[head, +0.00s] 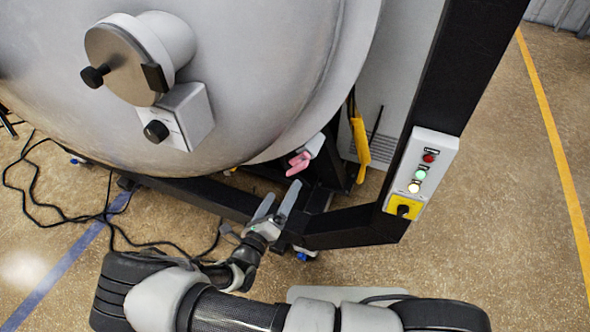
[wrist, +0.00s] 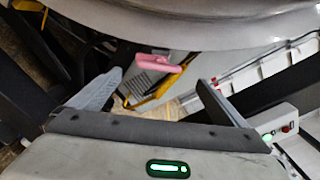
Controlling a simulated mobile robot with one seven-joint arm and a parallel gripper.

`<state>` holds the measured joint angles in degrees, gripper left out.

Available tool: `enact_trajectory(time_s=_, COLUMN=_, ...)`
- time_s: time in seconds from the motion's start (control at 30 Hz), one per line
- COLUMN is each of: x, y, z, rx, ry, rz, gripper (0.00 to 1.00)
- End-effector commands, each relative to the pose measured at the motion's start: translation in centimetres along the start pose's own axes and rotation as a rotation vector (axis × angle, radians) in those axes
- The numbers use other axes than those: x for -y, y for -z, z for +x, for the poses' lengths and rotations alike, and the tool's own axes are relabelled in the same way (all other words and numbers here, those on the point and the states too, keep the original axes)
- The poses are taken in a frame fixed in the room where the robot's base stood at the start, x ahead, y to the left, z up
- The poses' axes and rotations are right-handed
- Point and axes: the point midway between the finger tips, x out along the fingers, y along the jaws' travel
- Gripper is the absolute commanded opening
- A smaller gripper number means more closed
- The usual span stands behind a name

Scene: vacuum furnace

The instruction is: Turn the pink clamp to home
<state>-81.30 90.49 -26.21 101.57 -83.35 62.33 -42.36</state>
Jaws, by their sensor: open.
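The pink clamp (head: 299,162) sits at the lower right rim of the big grey furnace door, on a pale bracket. In the wrist view the clamp (wrist: 156,63) shows as a pink bar just under the furnace rim, beyond and between my fingertips. My gripper (head: 276,201) is open and empty, below and a little left of the clamp in the head view, with a gap between them. In the wrist view my gripper (wrist: 160,83) has its two fingers spread wide. Nothing touches the clamp.
A dark frame post (head: 440,90) with a control box (head: 424,170) of lit buttons stands to the right. A yellow part (head: 360,140) hangs behind the clamp. A dark beam (head: 335,237) runs near my gripper. Black cables (head: 105,200) lie on the floor at left.

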Motion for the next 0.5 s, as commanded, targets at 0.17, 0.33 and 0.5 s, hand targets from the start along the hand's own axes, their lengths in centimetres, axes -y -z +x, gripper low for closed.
enact_trajectory(time_s=0.17, x=0.0, y=0.2, z=4.1, rx=-0.002, ry=0.003, rz=0.001, gripper=0.97)
enact_trajectory(time_s=0.33, x=0.0, y=0.1, z=7.6, rx=-0.002, ry=0.003, rz=0.003, gripper=0.97)
enact_trajectory(time_s=0.5, x=0.0, y=0.1, z=10.0, rx=-0.002, ry=0.002, rz=0.003, gripper=0.97)
